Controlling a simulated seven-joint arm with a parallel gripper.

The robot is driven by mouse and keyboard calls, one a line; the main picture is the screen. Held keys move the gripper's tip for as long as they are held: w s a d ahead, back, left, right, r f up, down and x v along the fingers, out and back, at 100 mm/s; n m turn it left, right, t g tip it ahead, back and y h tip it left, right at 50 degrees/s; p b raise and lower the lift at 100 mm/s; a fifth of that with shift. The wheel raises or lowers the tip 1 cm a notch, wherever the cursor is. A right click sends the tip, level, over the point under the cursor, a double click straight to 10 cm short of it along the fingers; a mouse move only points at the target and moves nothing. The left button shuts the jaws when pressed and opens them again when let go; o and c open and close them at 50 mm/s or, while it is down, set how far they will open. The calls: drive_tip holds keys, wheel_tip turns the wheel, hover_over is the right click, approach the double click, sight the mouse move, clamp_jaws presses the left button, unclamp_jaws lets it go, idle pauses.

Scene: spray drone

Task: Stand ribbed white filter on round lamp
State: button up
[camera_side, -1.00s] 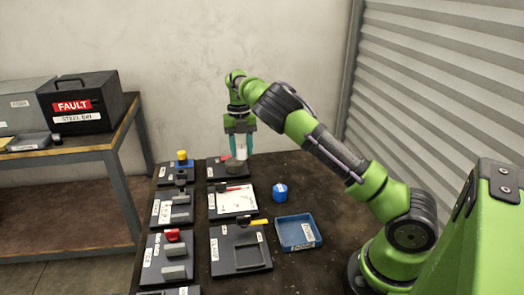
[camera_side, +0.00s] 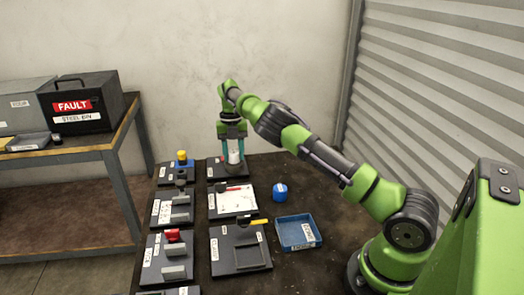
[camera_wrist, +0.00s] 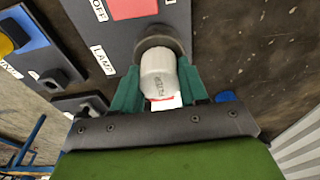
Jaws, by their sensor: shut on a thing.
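The white filter (camera_side: 234,152) is held upright between the teal fingers of my gripper (camera_side: 232,160). In the wrist view the filter (camera_wrist: 158,72) is a pale cylinder with a printed label, and the fingers (camera_wrist: 160,86) close on its sides. The round lamp (camera_wrist: 164,34) is a dark grey disc on a dark panel marked LAMP, just beyond the filter's end. In the side view the lamp (camera_side: 233,167) lies under the filter and is partly hidden by the fingers. I cannot tell whether the filter touches it.
The lamp's panel (camera_wrist: 99,50) also carries a red square (camera_wrist: 132,8) and an OFF label. Nearer on the table are a white board (camera_side: 232,201), a blue tray (camera_side: 298,233) and a blue round object (camera_side: 280,191). A yellow-topped part (camera_side: 182,157) stands left. The table's right is mostly clear.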

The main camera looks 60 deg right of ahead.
drive_tip(key=shift+f, duration=0.15)
drive_tip(key=o, duration=1)
